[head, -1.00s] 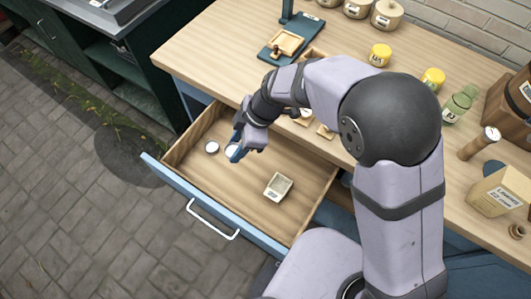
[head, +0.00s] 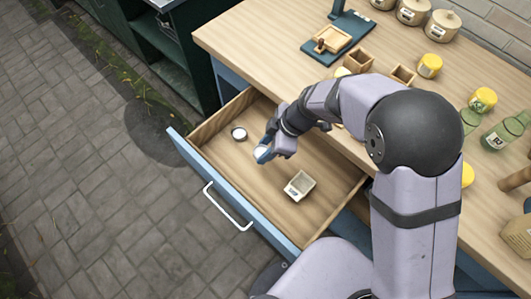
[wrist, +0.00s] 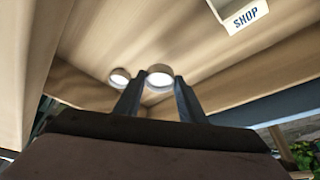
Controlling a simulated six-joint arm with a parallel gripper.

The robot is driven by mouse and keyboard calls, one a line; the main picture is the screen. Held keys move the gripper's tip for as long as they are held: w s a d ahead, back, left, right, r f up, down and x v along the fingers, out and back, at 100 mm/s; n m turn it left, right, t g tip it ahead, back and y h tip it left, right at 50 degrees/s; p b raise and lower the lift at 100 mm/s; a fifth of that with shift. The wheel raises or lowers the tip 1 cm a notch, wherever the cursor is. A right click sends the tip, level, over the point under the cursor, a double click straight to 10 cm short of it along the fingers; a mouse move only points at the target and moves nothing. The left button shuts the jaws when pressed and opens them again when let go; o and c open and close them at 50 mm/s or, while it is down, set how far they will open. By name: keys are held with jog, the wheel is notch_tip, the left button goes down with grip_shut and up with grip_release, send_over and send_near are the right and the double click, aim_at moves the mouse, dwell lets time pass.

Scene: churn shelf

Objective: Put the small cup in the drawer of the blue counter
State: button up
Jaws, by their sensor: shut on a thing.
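The drawer (head: 221,194) of the blue counter stands open, with a wooden inside and a white bar handle on its blue front. My gripper (head: 265,149) is over the inside of the drawer, shut on the small cup (head: 261,154), whose pale round face shows. In the wrist view the cup (wrist: 160,77) sits between the tips of my gripper (wrist: 158,92). I cannot tell whether it touches the drawer floor. A similar round, pale-topped thing (head: 239,133) lies in the drawer, apart to the left; it also shows in the wrist view (wrist: 119,78).
The wooden countertop (head: 270,45) holds jars, wooden boxes, bottles and a blue stand (head: 338,35). Drawer floor between cup and box is clear.

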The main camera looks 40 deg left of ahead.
jog(key=shift+f+b, duration=0.4)
jog(key=shift+f, duration=1)
jog(key=shift+s+f+b, duration=0.15)
jog(key=shift+f+b, duration=0.55)
jog(key=shift+b, duration=0.45)
jog(key=o, duration=1)
jog(key=shift+f, duration=0.15)
jog(key=shift+r+p, duration=0.75)
jog(key=shift+p, duration=0.3)
jog(key=p+v, duration=0.5)
jog(key=v, duration=0.7)
jog(key=shift+r, duration=0.15)
